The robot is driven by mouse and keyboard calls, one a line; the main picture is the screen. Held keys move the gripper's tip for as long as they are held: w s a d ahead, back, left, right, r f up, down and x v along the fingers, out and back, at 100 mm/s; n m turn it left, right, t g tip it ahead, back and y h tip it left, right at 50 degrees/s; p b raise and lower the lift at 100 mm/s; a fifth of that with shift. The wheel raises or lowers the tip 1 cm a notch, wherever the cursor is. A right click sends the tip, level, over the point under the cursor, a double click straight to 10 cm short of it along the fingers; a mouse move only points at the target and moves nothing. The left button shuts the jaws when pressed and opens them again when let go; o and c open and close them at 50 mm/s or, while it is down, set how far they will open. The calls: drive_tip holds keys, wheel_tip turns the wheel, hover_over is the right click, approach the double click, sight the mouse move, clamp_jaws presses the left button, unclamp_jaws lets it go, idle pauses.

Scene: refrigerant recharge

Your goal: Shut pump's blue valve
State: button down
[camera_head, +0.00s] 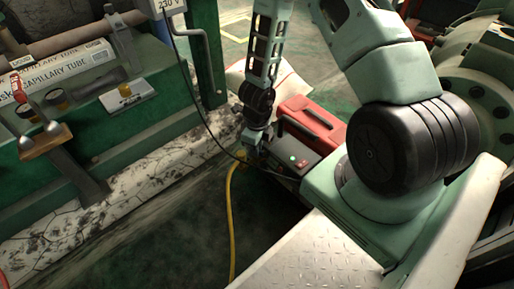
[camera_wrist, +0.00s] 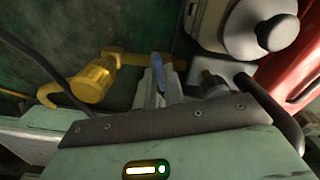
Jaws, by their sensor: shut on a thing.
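The pump (camera_head: 300,157), a grey body with a lit green button, stands on the floor beside the red case. In the wrist view its light grey body (camera_wrist: 240,30) fills the upper right. The blue valve (camera_wrist: 157,68) shows as a narrow blue handle between the fingers of my gripper (camera_wrist: 165,84). The fingers are shut on it, and they hide part of it. In the head view my gripper (camera_head: 250,145) points down at the pump's left end, and the valve is hidden there. A yellow hose fitting (camera_wrist: 92,80) lies just left of the fingers.
A yellow hose (camera_head: 230,220) runs down the floor from near my gripper. A black cable (camera_head: 190,85) hangs from the 230 V box and passes close by. A red case (camera_head: 312,124) stands behind the pump. A green bench (camera_head: 120,125) is at left.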

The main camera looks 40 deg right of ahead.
drive_tip(key=shift+m+b, duration=0.5)
drive_tip(key=shift+m, duration=1)
drive_tip(key=c, duration=1.9)
unclamp_jaws()
drive_tip(key=shift+m, duration=0.4)
drive_tip(key=o, duration=0.5)
wheel_tip(320, 180, up, 9)
drive_tip(key=p, duration=0.8)
drive_tip(key=shift+p, duration=0.3)
